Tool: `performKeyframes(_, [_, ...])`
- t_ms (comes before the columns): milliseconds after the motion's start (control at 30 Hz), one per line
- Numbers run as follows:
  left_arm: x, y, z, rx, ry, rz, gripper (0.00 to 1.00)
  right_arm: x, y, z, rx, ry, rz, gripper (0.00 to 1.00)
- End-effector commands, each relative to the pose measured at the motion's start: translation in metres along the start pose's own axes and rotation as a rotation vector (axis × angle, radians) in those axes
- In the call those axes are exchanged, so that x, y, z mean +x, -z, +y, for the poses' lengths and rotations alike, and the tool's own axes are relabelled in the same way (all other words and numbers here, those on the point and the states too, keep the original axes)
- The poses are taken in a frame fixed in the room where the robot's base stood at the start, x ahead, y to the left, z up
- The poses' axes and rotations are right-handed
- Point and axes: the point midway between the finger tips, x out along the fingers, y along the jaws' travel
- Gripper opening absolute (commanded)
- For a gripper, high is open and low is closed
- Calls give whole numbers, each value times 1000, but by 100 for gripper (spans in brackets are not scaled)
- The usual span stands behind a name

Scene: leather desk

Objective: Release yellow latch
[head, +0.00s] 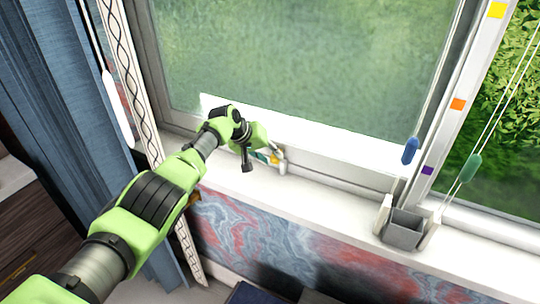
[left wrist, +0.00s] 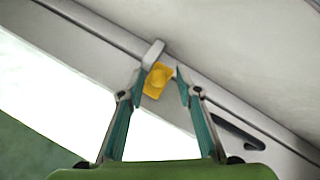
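The yellow latch (left wrist: 157,80) shows in the left wrist view as a small yellow block beside a pale grey tab on the window frame. My left gripper (left wrist: 160,76) is open, with its teal fingers on either side of the latch. The left finger is closer to it, and I cannot tell whether either finger touches it. In the head view my left gripper (head: 262,146) is at the lower window frame, just above the sill, and mostly hides the latch area. My right gripper is not in view.
The white sill (head: 330,191) is mostly clear. Coloured squares mark the right frame. A blue curtain (head: 60,100) hangs at left.

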Motion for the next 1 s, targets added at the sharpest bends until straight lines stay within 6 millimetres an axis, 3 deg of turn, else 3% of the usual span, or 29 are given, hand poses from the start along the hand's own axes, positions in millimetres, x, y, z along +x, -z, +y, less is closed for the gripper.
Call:
performKeyframes(467, [-6, 4, 1, 2, -4, 7, 32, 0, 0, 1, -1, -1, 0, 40])
performKeyframes(833, [-32, 3, 1, 5, -3, 10, 32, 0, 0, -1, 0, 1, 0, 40])
performKeyframes(1000, [-54, 4, 1, 4, -3, 9, 32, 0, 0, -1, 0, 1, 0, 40])
